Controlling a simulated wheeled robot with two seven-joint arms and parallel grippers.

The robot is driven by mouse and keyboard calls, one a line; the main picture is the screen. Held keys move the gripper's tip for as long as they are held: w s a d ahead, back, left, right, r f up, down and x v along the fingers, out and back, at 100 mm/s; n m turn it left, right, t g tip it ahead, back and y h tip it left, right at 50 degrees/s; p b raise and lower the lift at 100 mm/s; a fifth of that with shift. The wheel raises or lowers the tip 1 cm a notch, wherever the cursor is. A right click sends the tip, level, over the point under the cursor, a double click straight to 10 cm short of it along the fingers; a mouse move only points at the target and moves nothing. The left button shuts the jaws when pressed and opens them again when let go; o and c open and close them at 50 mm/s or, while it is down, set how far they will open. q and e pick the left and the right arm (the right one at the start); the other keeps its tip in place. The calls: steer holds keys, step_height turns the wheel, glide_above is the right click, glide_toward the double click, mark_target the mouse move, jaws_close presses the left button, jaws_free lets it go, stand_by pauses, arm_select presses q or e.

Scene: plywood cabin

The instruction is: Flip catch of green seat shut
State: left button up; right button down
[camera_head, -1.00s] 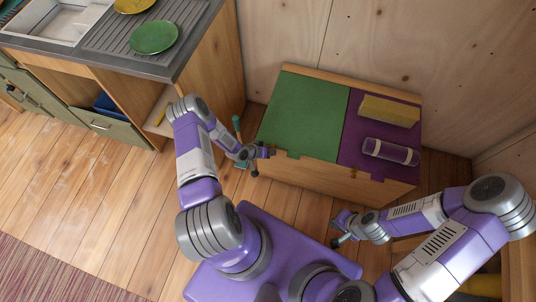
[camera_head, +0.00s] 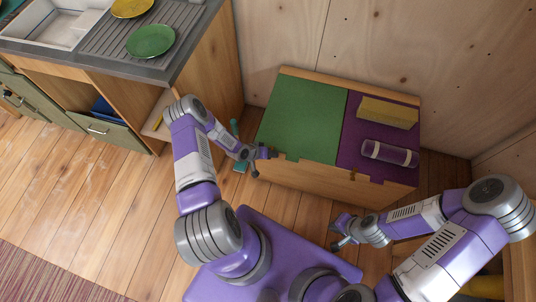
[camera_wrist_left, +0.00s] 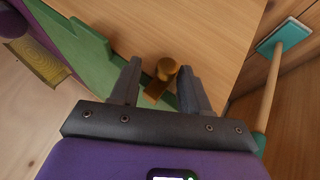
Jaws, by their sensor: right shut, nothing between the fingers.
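The green seat (camera_head: 301,118) is the left lid of the wooden bench, lying flat; its edge (camera_wrist_left: 92,62) shows in the left wrist view. The brass catch (camera_wrist_left: 165,72), a round knob on a short bar, sits on the bench's wooden front in the left wrist view. My left gripper (camera_wrist_left: 160,88) is open, its fingers on either side of the catch; contact cannot be told. In the head view, my left gripper (camera_head: 262,155) is at the bench's front left corner and hides this catch. My right gripper (camera_head: 340,231) is shut and empty, in front of the bench, low at right.
A purple seat (camera_head: 352,153) beside the green one carries a yellow block (camera_head: 387,112) and a purple roll (camera_head: 390,153). A teal-headed tool with a wooden handle (camera_wrist_left: 268,95) stands close to the left gripper. The kitchen counter (camera_head: 170,70) is at left.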

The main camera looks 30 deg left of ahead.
arm_select(q)
steer(key=shift+a, duration=0.1)
steer(key=shift+s+a+r, duration=0.1)
steer(key=shift+s, duration=0.05)
steer(key=p+v, duration=0.2)
steer(key=v, duration=0.5)
steer(key=shift+p, duration=0.3)
steer(key=shift+r, duration=0.1)
steer(key=s+d+r+g+h+p, duration=0.1)
steer(key=s+d+r, duration=0.15)
steer(key=d, duration=0.35)
steer(key=s+d+r+g+p, duration=0.1)
steer(key=d+r+g, duration=0.1)
steer(key=d+r, duration=0.35)
steer(key=s+d+r+g, duration=0.1)
steer(key=s+d+r, duration=0.1)
steer(key=s+d, duration=0.2)
steer(key=s+d+r+m+g+y+p, duration=0.1)
steer(key=s+d+r+g, duration=0.1)
steer(key=s, duration=0.4)
steer(key=shift+d+r+m+p, duration=0.3)
steer(key=shift+d+r, duration=0.3)
steer(key=shift+d, duration=0.35)
